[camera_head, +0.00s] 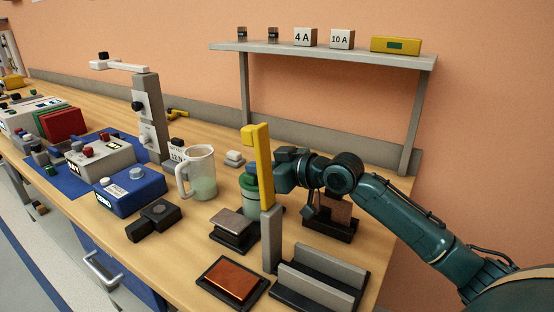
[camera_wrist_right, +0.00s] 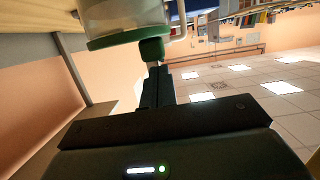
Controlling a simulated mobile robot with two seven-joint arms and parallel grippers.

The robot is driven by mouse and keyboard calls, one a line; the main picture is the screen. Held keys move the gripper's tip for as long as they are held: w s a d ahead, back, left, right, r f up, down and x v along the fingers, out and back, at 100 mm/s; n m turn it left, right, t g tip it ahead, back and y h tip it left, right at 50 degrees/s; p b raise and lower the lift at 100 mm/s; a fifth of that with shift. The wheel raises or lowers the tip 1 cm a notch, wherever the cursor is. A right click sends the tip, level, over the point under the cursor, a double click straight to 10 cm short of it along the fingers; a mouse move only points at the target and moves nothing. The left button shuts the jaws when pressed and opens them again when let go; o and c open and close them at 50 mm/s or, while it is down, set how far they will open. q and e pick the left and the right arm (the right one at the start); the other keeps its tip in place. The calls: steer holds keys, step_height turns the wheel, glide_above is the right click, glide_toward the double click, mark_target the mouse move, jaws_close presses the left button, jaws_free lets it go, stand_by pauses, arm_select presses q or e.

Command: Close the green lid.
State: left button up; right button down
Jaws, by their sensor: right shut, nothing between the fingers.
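The green lid (camera_head: 249,181) shows at the top of a clear jar (camera_head: 249,204), partly hidden behind a yellow-topped post. In the right wrist view the green lid (camera_wrist_right: 128,36) is at the top, with a small green knob (camera_wrist_right: 152,50) on it; the jar (camera_wrist_right: 120,12) is cut by the frame edge. My right gripper (camera_head: 277,177) is just right of the lid, its fingers partly hidden by the post. In the wrist view its fingers (camera_wrist_right: 157,75) are shut and empty, with tips at the knob; I cannot tell whether they touch it. My left gripper is not in view.
The post (camera_head: 268,215) stands close in front of the jar. A grey channel (camera_head: 318,285) lies near the front edge. A shelf (camera_head: 330,53) stands behind.

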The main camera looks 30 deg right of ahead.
step_height(320, 180, up, 4)
steer(key=p, duration=0.4)
steer(key=shift+r, duration=0.2)
arm_select(q)
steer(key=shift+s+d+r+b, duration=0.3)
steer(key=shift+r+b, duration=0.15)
steer(key=shift+b, duration=0.7)
arm_select(e)
steer(key=v, duration=1)
steer(key=shift+f, duration=0.4)
